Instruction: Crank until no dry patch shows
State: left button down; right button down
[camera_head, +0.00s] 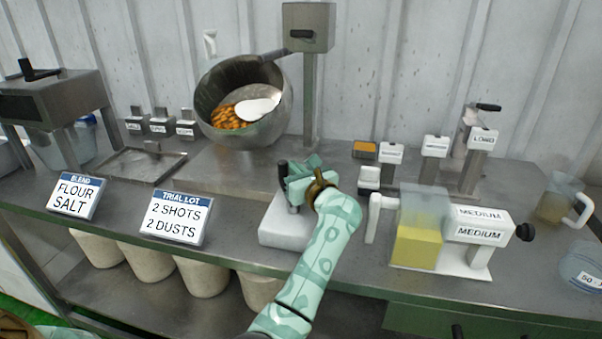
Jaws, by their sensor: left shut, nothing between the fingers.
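A round metal drum (285,110) is tilted with its mouth open toward me. Inside it lie orange-brown pieces (228,118) and a smooth white shape (259,107); I cannot tell whether the white shape is powder or a tool. In front of the drum, a pale block (280,235) carries a metal post with a black upright knob (282,169). My left gripper (297,174), mint green, is shut and empty just right of this knob. It hides part of the block's mechanism, and I cannot tell if it touches the knob. My right gripper is out of view.
Signs reading "FLOUR SALT" (75,196) and "2 SHOTS 2 DUSTS" (178,217) stand at the counter's front left. A dispenser with yellow liquid (416,247), labelled MEDIUM, stands right of my arm. Small labelled boxes (160,126) and a shallow tray (146,166) sit left of the drum.

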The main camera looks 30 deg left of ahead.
pick_arm(q)
jog(key=shift+s+a+n+g, duration=0.1)
jog(key=shift+a+n+g, duration=0.05)
jog(key=shift+n+g, duration=0.2)
dwell(0.5)
jog(key=shift+r, duration=0.1)
